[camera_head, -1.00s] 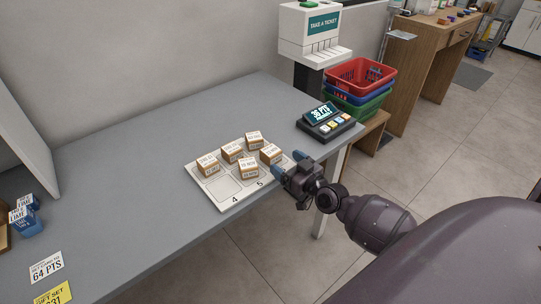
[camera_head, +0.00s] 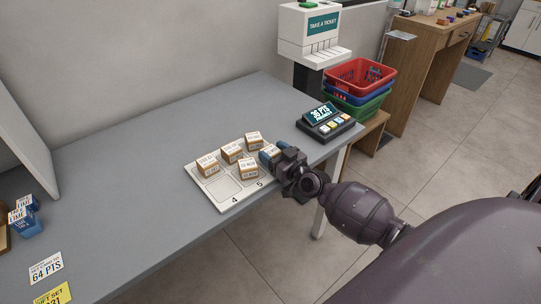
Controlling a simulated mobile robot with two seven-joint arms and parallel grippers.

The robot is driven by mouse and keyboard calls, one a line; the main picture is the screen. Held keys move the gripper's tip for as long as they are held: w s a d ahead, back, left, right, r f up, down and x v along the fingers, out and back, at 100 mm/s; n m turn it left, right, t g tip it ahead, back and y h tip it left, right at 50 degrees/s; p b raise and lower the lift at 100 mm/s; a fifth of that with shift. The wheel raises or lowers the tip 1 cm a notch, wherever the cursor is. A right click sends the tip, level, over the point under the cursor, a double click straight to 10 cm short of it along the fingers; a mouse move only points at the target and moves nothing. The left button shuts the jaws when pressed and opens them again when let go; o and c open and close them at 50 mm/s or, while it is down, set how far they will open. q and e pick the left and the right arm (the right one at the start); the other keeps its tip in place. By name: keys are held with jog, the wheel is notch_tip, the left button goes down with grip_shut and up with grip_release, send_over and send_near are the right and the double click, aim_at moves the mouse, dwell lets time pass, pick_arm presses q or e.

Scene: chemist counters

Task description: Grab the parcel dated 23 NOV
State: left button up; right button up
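Several small brown parcels with white date labels stand on a white numbered tray (camera_head: 222,204) on the grey counter. One is at the left (camera_head: 207,168), one at the back middle (camera_head: 231,151), one at the far back (camera_head: 253,139) and one at the front (camera_head: 248,169). The dates are too small to read surely. My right gripper (camera_head: 271,153) is at the tray's right side, its blue fingertips about the right-hand parcel, which they mostly hide. I cannot tell whether they have closed on it. My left gripper is not in view.
A dark keypad with a lit display (camera_head: 326,120) stands right of the tray. Stacked baskets (camera_head: 360,80) and a ticket dispenser (camera_head: 315,35) are beyond the counter's end.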

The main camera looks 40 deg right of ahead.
jog(key=c, duration=0.6)
jog(key=shift+r, duration=0.15)
